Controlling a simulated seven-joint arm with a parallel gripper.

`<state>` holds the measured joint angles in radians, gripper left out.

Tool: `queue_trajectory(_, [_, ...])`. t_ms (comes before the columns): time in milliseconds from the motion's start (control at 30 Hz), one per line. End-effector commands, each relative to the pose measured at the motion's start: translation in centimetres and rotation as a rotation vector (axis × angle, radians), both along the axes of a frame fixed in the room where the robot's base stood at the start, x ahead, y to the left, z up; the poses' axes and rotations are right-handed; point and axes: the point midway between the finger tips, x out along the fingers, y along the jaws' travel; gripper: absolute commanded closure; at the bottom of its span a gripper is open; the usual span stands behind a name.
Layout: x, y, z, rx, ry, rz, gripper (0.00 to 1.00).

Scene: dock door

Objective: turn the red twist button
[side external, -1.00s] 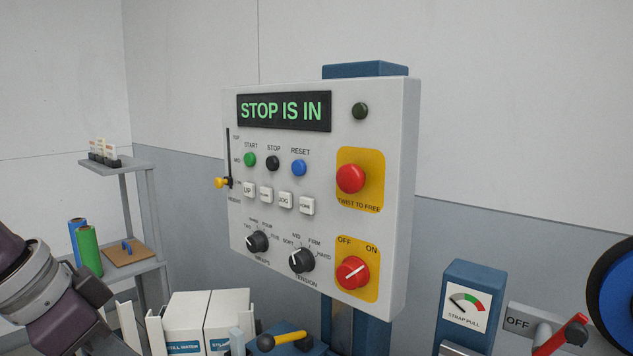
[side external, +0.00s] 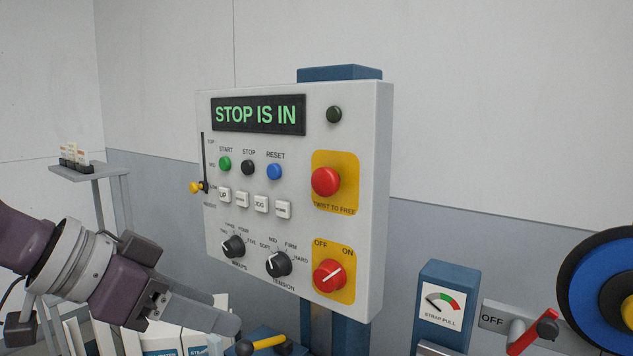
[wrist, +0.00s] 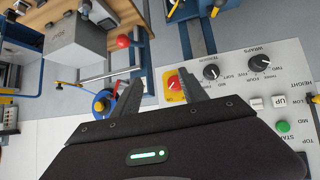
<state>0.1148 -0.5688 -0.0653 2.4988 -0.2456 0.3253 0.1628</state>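The red twist button (side external: 325,182) is a round mushroom head on a yellow plate marked TWIST TO FREE, at the right of the grey control panel (side external: 365,230). The panel's display (side external: 258,114) reads STOP IS IN. My gripper (side external: 232,325) is low at the left in the side view, apart from the panel and below the button. In the wrist view my gripper (wrist: 158,92) has its two fingers spread with nothing held between them. The twist button does not show there, and my gripper's body covers part of the panel.
A red OFF/ON switch (side external: 329,275) on a yellow plate sits below the button; it also shows in the wrist view (wrist: 173,82). Black knobs (side external: 278,264) and a yellow slider (side external: 195,187) are on the panel. A strap-pull gauge (side external: 445,302) and a blue reel (side external: 607,290) stand right.

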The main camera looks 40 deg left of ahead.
Motion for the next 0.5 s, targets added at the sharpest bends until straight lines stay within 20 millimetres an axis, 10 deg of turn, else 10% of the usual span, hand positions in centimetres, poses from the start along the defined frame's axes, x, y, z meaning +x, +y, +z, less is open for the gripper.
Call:
queue_trajectory(200, [9.7,-3.4,8.4,-0.052,-0.486,0.065,0.38])
queue_trajectory(500, [13.0,-1.9,11.6,0.004,-0.681,0.203,0.38])
